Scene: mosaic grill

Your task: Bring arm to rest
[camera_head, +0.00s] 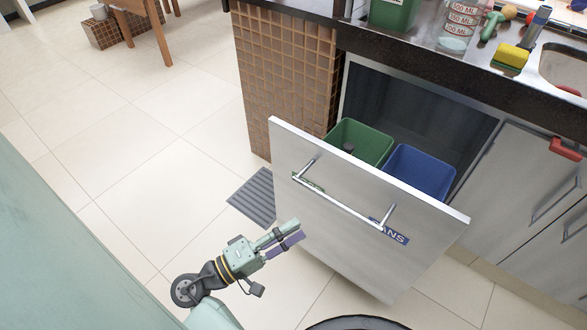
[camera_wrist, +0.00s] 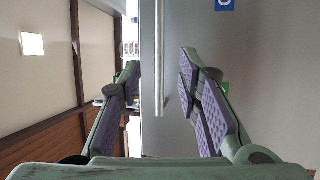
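My gripper (camera_head: 291,232) hangs low in the head view, in front of the left part of a pulled-out drawer front (camera_head: 345,215). In the wrist view my gripper (camera_wrist: 155,85) has its two purple-padded fingers spread apart with nothing held between them. The drawer's metal bar handle (camera_head: 338,200) also shows in the wrist view (camera_wrist: 159,60), as an upright bar seen between the fingers. The fingers look apart from the handle in the head view. My arm reaches up from the bottom of the head view.
A green bin (camera_head: 362,140) and a blue bin (camera_head: 420,172) sit in the open drawer. A dark counter (camera_head: 440,75) holds a sponge (camera_head: 511,56) and other items. A grey floor grate (camera_head: 254,197) lies left of the drawer. Tiled floor at left is clear.

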